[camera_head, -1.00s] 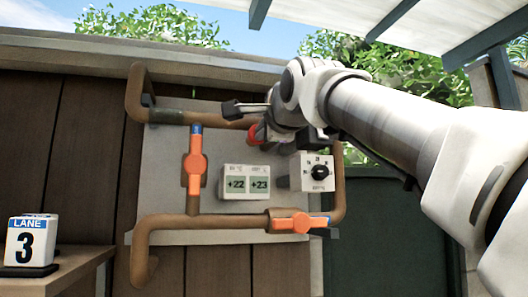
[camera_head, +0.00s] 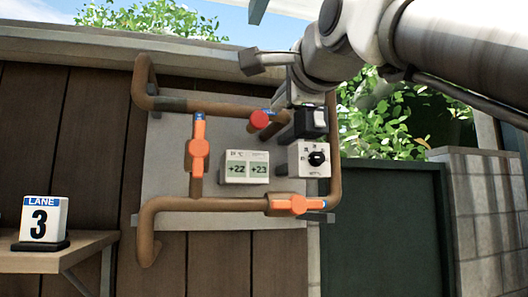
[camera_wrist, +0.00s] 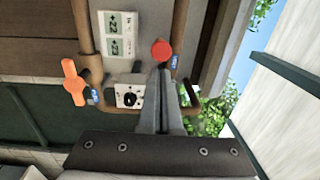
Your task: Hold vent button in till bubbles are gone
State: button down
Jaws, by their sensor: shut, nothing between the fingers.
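The red round button (camera_head: 259,119) sits on the upper pipe of the wall panel, and I take it for the vent button. It also shows in the wrist view (camera_wrist: 161,52). My gripper (camera_wrist: 161,70) is shut and empty, its tips just below the button in the wrist view. In the head view my gripper (camera_head: 284,138) is close to the right of the button. I cannot tell whether they touch. No bubbles can be made out. A darker pipe section (camera_head: 171,104) shows at upper left, too small to read.
Orange valve handles sit on the left pipe (camera_head: 198,150) and lower pipe (camera_head: 297,204). A twin display (camera_head: 246,168) reads +22 and +23. A dial box (camera_head: 310,159) is close below my gripper. A lane 3 block (camera_head: 43,222) stands on a shelf at left.

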jog(key=shift+v, duration=1.55)
jog(key=s+d+f+n+g+h, duration=0.1)
jog(key=d+f+n+g+h, duration=0.2)
jog(key=f, duration=1.2)
jog(key=d+f+n+g+h, duration=0.1)
jog(key=d+f+n+g, duration=0.3)
jog(key=f, duration=1.1)
jog(key=s+d+f+n+g, duration=0.1)
jog(key=s+f, duration=0.3)
jog(key=f, duration=0.4)
jog(key=s+d+f+n+g, duration=0.1)
jog(key=s+f+n, duration=0.3)
jog(key=f, duration=0.5)
jog(key=s+d+f+n+g+h, duration=0.1)
jog(key=s+f+n+g, duration=0.1)
jog(key=f, duration=0.7)
jog(key=s+g, duration=0.1)
jog(key=s, duration=0.1)
jog(key=shift+s+d+f+n, duration=0.15)
jog(key=shift+s+f+n, duration=0.05)
jog(key=shift+s+n, duration=0.2)
jog(key=shift+w, duration=0.1)
